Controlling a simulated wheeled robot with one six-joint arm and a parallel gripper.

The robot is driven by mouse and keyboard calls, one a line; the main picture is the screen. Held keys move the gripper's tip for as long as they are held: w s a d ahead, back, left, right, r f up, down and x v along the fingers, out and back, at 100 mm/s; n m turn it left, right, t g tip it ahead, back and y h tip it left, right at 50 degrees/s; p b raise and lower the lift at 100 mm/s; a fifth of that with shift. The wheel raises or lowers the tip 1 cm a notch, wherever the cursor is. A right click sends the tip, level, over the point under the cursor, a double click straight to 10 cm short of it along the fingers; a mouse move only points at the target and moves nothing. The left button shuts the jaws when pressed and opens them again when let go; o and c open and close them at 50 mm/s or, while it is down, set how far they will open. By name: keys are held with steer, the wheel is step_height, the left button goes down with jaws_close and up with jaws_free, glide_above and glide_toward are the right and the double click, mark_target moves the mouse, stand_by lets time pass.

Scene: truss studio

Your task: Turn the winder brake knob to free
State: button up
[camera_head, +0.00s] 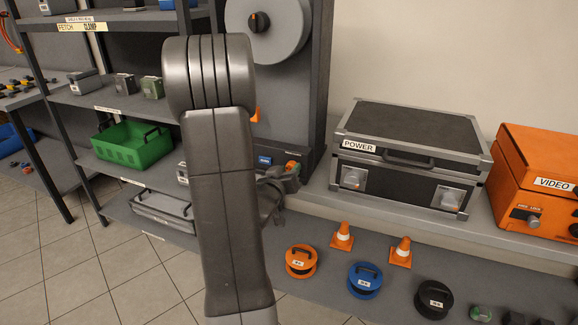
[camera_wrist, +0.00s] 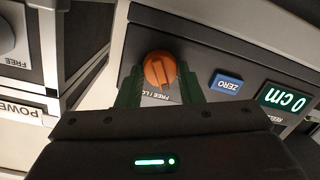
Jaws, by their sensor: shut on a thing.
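The winder brake knob (camera_wrist: 160,68) is orange and round with a raised grip ridge, on the dark front panel of the winder. A white label partly reading "FREE / LO" lies beside it, upside down in the wrist view and partly covered. My gripper (camera_wrist: 161,84) is shut on the knob, one dark green finger on each side. In the head view the knob (camera_head: 292,166) shows at the winder base's right end, with my gripper (camera_head: 284,180) against it. The winder's grey reel (camera_head: 285,35) stands above. I cannot tell which mark the knob points at.
A blue ZERO button (camera_wrist: 227,84) and a display reading 0 cm (camera_wrist: 285,100) sit close beside the knob. The POWER case (camera_head: 420,128) stands right of the winder, then the orange VIDEO case (camera_head: 535,165). Two cones and several reels lie on the lower shelf (camera_head: 340,285).

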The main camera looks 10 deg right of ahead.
steer(key=shift+n+p, duration=0.6)
steer(key=shift+n, duration=0.4)
steer(key=o, duration=0.7)
steer(key=shift+a, duration=0.1)
steer(key=v, duration=1.3)
steer(key=shift+s+a, duration=0.25)
